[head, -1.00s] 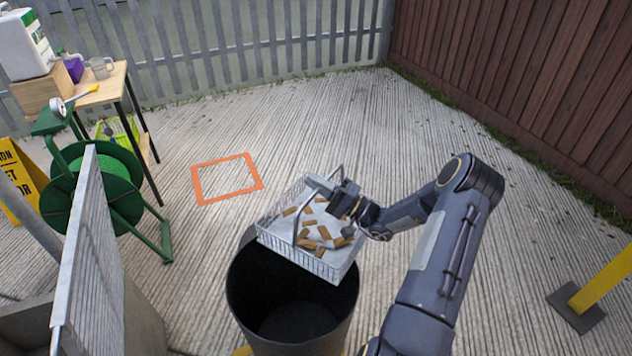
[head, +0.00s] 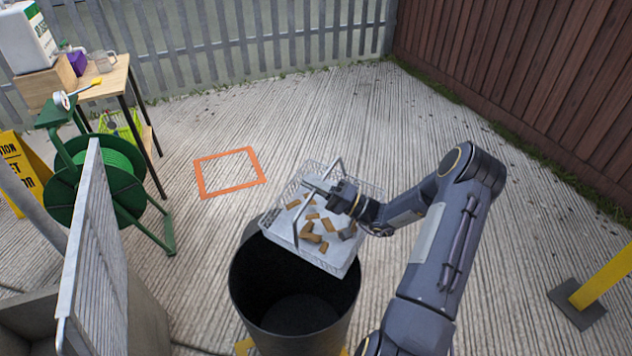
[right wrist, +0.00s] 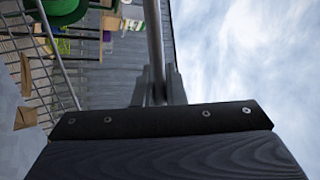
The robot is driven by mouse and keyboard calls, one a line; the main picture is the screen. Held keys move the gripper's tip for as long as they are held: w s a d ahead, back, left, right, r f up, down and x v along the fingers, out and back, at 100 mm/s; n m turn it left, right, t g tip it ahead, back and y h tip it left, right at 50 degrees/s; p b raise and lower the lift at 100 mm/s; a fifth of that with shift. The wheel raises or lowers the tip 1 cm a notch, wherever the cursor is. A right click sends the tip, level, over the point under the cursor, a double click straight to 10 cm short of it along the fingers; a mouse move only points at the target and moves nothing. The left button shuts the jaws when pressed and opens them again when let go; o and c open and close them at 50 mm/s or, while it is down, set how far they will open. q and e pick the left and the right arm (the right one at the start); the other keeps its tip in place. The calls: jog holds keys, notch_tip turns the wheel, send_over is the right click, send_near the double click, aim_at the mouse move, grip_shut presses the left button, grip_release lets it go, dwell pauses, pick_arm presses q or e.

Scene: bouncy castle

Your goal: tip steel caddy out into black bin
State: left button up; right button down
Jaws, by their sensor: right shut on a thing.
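The steel caddy (head: 348,266), a wire basket with a bar handle, is tilted over the far rim of the black bin (head: 245,300), its near edge lower. My right gripper (head: 322,188) is shut on the caddy's handle. In the right wrist view the handle bar (right wrist: 154,45) runs up from the fingers (right wrist: 157,88), with the caddy's wire wall (right wrist: 45,60) at left. The visible bin floor looks empty. My left gripper is not in view.
An orange floor outline (head: 230,172) lies on clear ridged concrete. A green hose reel (head: 95,185), a wooden table (head: 112,80) and a metal railing (head: 92,240) stand at left. A yellow post (head: 600,280) stands at right. Fences close the back.

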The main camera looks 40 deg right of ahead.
jog(key=s+a+n+g+b, duration=0.3)
jog(key=a+n+b, duration=0.3)
jog(key=a+n, duration=0.2)
jog(key=s+a+n+g+h+b, duration=0.1)
jog(key=s+a+n+g+b, duration=0.2)
jog(key=a+n+b, duration=0.3)
jog(key=shift+s+a+f+n, duration=0.5)
jog(key=shift+a+n, duration=0.5)
jog(key=shift+a, duration=1.5)
jog(key=shift+s+r, duration=0.1)
dwell(1.1)
